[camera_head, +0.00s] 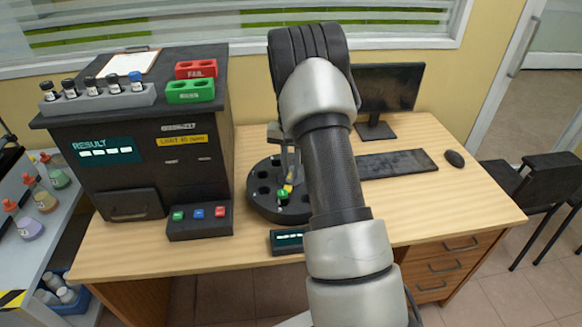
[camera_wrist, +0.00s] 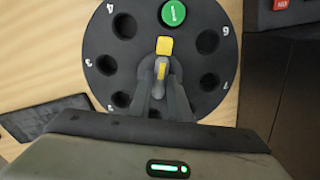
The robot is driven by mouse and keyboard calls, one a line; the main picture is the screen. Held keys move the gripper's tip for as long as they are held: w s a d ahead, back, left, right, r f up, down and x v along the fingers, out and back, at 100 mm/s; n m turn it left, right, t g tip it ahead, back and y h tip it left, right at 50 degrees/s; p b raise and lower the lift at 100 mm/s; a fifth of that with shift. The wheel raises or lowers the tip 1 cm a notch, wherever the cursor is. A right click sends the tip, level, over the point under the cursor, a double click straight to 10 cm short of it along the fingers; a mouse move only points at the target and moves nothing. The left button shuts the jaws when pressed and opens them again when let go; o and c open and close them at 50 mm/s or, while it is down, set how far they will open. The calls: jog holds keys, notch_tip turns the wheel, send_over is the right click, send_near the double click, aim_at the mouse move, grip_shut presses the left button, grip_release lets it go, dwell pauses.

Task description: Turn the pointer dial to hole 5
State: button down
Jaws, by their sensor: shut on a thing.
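The round black dial (camera_wrist: 132,68) has several holes around its rim and shows partly behind my arm in the head view (camera_head: 262,203). A green-capped vial (camera_wrist: 173,13) sits in the top hole in the wrist view; that hole's number is not readable. The neighbouring numerals look like 4 on the left and 6 on the right. The yellow-tipped pointer (camera_wrist: 164,46) points up towards the green cap, slightly left of it. My gripper (camera_wrist: 160,82) is shut on the pointer's handle at the dial's centre. The fingers hide part of the handle and the lower holes.
The black analyser (camera_head: 150,150) stands left of the dial, with a button box (camera_head: 200,222) at its front. A small display (camera_head: 287,241) is in front of the dial. A keyboard (camera_head: 396,164) and monitor (camera_head: 390,88) are to the right. The desk's right front is clear.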

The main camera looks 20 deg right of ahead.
dwell(0.5)
jog(key=c, duration=1.6)
grip_release()
jog(key=shift+c, duration=0.2)
notch_tip(320, 180, up, 18)
jog(key=p, duration=0.1)
jog(key=shift+f+p, duration=0.25)
jog(key=shift+p, duration=0.1)
